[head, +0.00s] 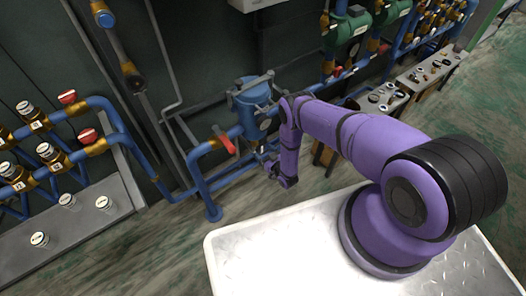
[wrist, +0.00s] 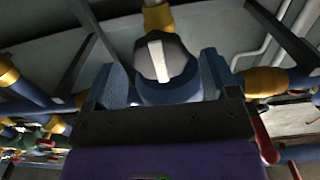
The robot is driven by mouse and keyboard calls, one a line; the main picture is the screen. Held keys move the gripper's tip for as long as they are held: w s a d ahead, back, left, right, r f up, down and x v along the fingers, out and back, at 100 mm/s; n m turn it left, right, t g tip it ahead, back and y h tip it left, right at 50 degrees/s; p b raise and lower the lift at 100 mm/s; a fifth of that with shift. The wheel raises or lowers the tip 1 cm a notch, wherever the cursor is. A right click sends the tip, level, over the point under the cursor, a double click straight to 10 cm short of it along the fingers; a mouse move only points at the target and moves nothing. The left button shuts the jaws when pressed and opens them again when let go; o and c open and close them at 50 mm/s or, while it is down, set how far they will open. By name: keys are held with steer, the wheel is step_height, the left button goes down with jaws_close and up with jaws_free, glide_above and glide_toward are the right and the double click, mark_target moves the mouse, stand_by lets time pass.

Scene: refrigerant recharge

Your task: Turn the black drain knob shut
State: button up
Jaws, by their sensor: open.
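The black drain knob (wrist: 150,62), with a white bar across its face, shows in the upper middle of the wrist view. My gripper (wrist: 163,76) is open, with one finger on each side of the knob. Whether either finger touches the knob I cannot tell. In the head view my gripper (head: 272,168) hangs low beside the blue pipework, under the purple arm. The knob cannot be made out there. The white bar runs nearly upright in the wrist view.
A blue canister (head: 253,105) and a red-handled valve (head: 224,140) stand close to my gripper in the head view. Brass fittings (wrist: 266,82) and a red handle (wrist: 264,142) are to the right in the wrist view. Numbered valves (head: 48,152) are at the far left.

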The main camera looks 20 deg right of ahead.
steer(key=shift+w+a, duration=0.1)
steer(key=shift+w, duration=0.25)
steer(key=shift+c, duration=0.5)
steer(key=c, duration=0.8)
steer(key=m, duration=0.2)
steer(key=shift+m, duration=0.4)
steer(key=shift+s+m, duration=0.1)
steer(key=shift+m, duration=0.8)
